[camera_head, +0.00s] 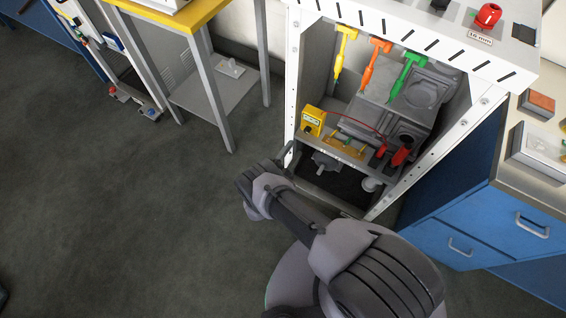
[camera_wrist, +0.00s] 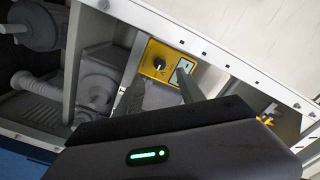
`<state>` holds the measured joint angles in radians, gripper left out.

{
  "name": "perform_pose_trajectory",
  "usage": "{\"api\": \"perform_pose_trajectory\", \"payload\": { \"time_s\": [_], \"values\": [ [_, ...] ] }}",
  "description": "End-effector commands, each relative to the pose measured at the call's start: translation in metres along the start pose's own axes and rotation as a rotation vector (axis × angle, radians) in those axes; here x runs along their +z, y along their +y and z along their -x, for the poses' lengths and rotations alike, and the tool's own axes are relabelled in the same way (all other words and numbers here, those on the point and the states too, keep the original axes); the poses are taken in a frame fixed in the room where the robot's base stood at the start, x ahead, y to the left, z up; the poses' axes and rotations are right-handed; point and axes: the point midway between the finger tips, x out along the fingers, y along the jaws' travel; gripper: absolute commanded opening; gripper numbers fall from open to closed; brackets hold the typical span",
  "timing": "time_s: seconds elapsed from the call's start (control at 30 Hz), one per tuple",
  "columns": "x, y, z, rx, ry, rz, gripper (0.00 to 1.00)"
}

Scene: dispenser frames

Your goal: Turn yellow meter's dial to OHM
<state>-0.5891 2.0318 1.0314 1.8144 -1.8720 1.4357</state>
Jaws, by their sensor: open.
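The yellow meter (camera_head: 312,121) stands on a shelf at the left side of the open white cabinet. In the wrist view the meter (camera_wrist: 169,52) shows a round black dial (camera_wrist: 158,65) with a light pointer mark and a pale display panel beside it. The dial's lettering is too small to read. My gripper (camera_wrist: 160,77) is open, its two dark fingers apart and pointing at the meter, with the dial between them in the picture. Contact cannot be told. In the head view my gripper (camera_head: 286,158) is at the cabinet's lower left front, partly hidden by its frame.
The cabinet's white frame (camera_head: 296,60) borders the opening. Yellow (camera_head: 340,60), orange (camera_head: 370,65) and green (camera_head: 405,75) tools hang above the shelf. A red lead (camera_head: 355,123) and red clamps (camera_head: 400,156) lie right of the meter. Blue drawers (camera_head: 470,225) stand at the right.

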Motion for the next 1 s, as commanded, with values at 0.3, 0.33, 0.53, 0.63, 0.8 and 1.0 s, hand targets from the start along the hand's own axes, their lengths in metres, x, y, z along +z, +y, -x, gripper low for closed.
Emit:
{"api": "perform_pose_trajectory", "payload": {
  "time_s": [0.3,0.33,0.53,0.63,0.8,1.0],
  "values": [
    [0.001,0.000,0.079,-0.001,-0.003,0.000,0.46],
    [0.001,0.000,0.082,0.000,-0.002,0.000,0.46],
    [0.000,0.001,0.088,0.001,0.000,0.000,0.46],
    [0.000,0.001,0.088,0.001,0.000,0.000,0.46],
    [0.000,0.001,0.087,0.001,0.000,0.000,0.46],
    [0.026,-0.068,0.059,0.094,-0.074,-0.090,0.46]
  ]
}}
